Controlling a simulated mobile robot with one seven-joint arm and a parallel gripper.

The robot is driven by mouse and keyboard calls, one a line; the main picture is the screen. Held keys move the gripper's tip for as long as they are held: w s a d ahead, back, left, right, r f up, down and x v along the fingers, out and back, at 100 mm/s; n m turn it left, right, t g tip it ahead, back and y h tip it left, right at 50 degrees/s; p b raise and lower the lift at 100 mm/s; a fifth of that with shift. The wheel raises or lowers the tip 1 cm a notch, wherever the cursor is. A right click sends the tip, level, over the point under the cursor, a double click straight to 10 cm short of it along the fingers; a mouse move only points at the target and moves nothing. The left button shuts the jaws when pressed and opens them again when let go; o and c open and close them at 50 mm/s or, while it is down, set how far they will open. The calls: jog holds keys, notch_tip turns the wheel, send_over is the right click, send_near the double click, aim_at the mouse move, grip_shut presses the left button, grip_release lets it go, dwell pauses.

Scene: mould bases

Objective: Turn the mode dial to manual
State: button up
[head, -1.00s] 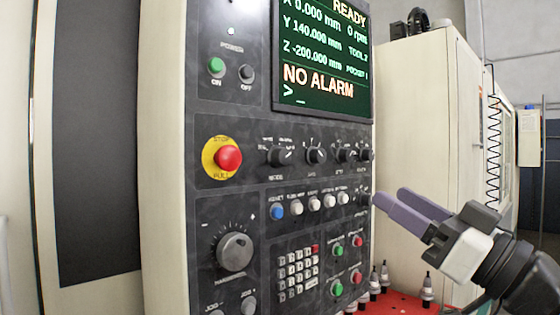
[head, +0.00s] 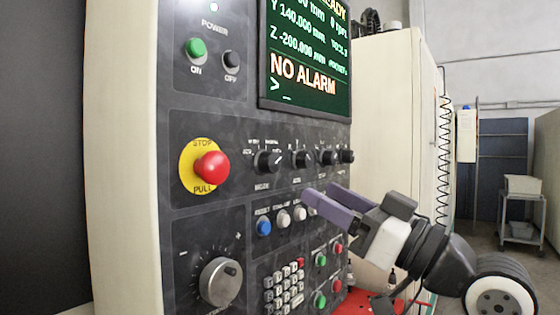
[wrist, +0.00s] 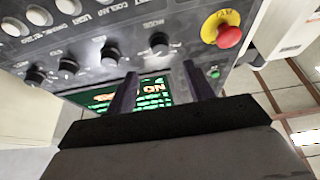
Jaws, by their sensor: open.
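The mode dial (head: 268,161) is a black knob on the dark control panel, right of the red stop button, with small white labels around it. In the wrist view the mode dial (wrist: 158,43) shows above and between my fingers. My gripper (head: 330,203) is open and empty, with two purple fingers pointing left toward the panel, below and right of the dial. It is apart from the dial. In the wrist view my gripper (wrist: 160,88) has its fingers spread. The label that the dial points to is too small to read.
A red stop button (head: 212,168) on a yellow ring sticks out left of the dial. More black knobs (head: 303,159) stand in a row to its right, and the screen (head: 308,55) above reads NO ALARM. A row of push buttons (head: 264,227) lies below.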

aim_at(275, 167)
jog(key=p+x, duration=0.3)
jog(key=x, duration=0.6)
jog(key=shift+w+a, duration=0.1)
jog(key=shift+a, duration=0.05)
jog(key=c, duration=1)
